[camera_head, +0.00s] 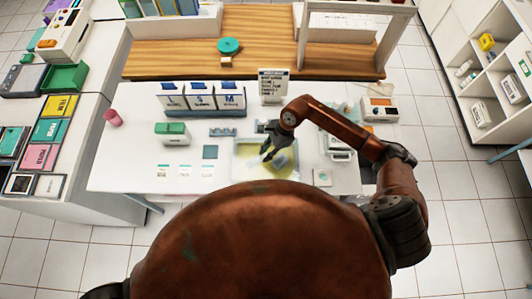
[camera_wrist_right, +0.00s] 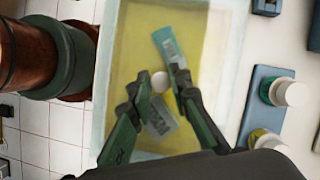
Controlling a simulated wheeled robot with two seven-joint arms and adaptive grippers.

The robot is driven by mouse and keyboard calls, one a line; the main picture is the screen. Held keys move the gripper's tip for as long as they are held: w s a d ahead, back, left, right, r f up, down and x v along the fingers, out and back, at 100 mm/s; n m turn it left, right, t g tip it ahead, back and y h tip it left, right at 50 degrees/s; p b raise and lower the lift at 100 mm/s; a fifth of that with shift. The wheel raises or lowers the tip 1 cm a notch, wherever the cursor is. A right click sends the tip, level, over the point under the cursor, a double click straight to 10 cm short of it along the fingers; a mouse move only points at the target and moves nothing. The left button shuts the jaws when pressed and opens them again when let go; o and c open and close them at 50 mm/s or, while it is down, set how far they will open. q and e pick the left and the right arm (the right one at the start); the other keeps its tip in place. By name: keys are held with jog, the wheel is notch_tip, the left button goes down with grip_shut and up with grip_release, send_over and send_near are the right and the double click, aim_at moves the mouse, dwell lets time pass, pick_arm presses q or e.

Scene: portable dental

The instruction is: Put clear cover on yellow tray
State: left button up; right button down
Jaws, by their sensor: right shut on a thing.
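The yellow tray (camera_head: 245,175) is at the front of the white table in the head view, and its yellow floor fills the middle of the right wrist view (camera_wrist_right: 195,35). The clear cover (camera_wrist_right: 106,55) shows as a pale, see-through border around the yellow. My right gripper (camera_head: 268,149) is above the tray. In the right wrist view its fingers (camera_wrist_right: 162,84) are on either side of the cover's small white round knob (camera_wrist_right: 160,82). Packets (camera_wrist_right: 165,42) show below. I cannot tell whether the cover touches the tray rim. My left gripper is out of view.
Three white-and-blue bins (camera_head: 201,97) and a dark sign (camera_head: 273,86) stand behind the tray. A green-topped box (camera_head: 172,132) is at the left, and a white device (camera_head: 380,109) at the right. White-capped bottles (camera_wrist_right: 290,92) are beside the tray.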

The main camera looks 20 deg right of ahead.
jog(key=shift+f+b, duration=0.4)
jog(key=c, duration=1.8)
grip_release()
jog(key=shift+r, duration=0.1)
jog(key=shift+r+p, duration=0.3)
jog(key=shift+p, duration=0.15)
jog(key=b+v, duration=0.2)
jog(key=v, duration=1)
